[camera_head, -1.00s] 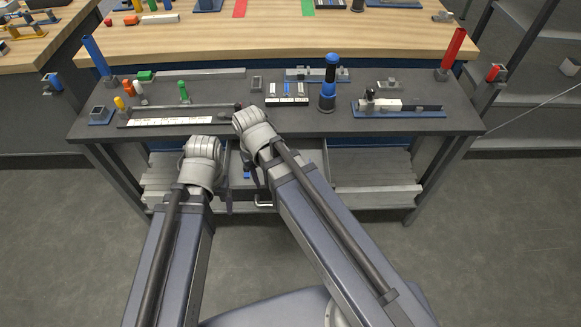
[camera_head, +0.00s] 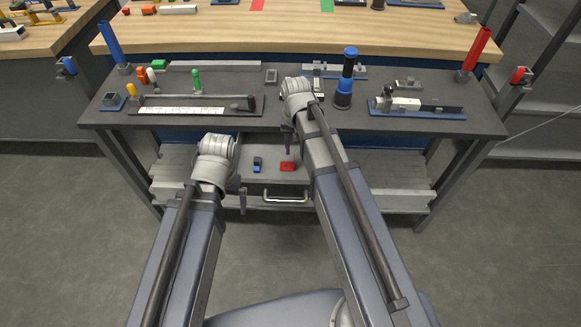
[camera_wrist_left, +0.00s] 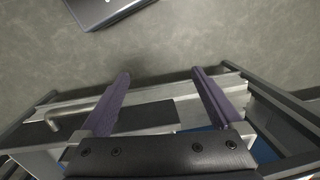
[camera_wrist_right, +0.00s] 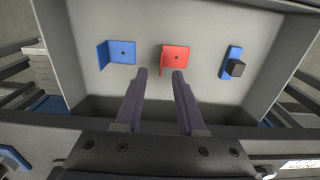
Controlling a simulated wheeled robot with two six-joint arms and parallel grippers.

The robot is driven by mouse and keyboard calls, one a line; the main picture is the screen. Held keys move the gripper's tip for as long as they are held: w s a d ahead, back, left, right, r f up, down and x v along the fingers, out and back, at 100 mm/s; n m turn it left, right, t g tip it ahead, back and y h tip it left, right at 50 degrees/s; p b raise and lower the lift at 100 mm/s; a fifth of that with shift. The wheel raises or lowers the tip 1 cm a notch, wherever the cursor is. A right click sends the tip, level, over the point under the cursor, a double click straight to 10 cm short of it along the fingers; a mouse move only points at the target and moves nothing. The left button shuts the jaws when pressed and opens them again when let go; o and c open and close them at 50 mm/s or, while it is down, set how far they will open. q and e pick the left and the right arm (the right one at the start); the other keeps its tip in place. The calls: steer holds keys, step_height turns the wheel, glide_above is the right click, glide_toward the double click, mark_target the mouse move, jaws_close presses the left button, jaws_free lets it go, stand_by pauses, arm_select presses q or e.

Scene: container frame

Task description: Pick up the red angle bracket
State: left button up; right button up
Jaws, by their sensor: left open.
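The red angle bracket (camera_head: 288,166) lies in the open drawer (camera_head: 286,181) under the bench. In the right wrist view the red angle bracket (camera_wrist_right: 176,58) lies near the middle of the drawer floor, just beyond my right fingertips. My right gripper (camera_wrist_right: 159,72) is partly open, with nothing between its fingers; in the head view its fingers are mostly hidden by the wrist. My left gripper (camera_wrist_left: 160,72) is wide open and empty, in front of the bench near the drawer's left side.
In the drawer, a blue angle bracket (camera_wrist_right: 119,52) lies left of the red one in the right wrist view. A blue part with a black block (camera_wrist_right: 232,63) lies to the right. The dark benchtop (camera_head: 330,119) above holds several fixtures. Open floor lies in front.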

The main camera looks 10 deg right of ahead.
mark_target(287, 163)
steer(key=f+b, duration=0.5)
steer(key=shift+s+a+f, duration=0.1)
steer(key=shift+s, duration=0.1)
steer(key=shift+c, duration=0.4)
jaws_close()
stand_by(1.0)
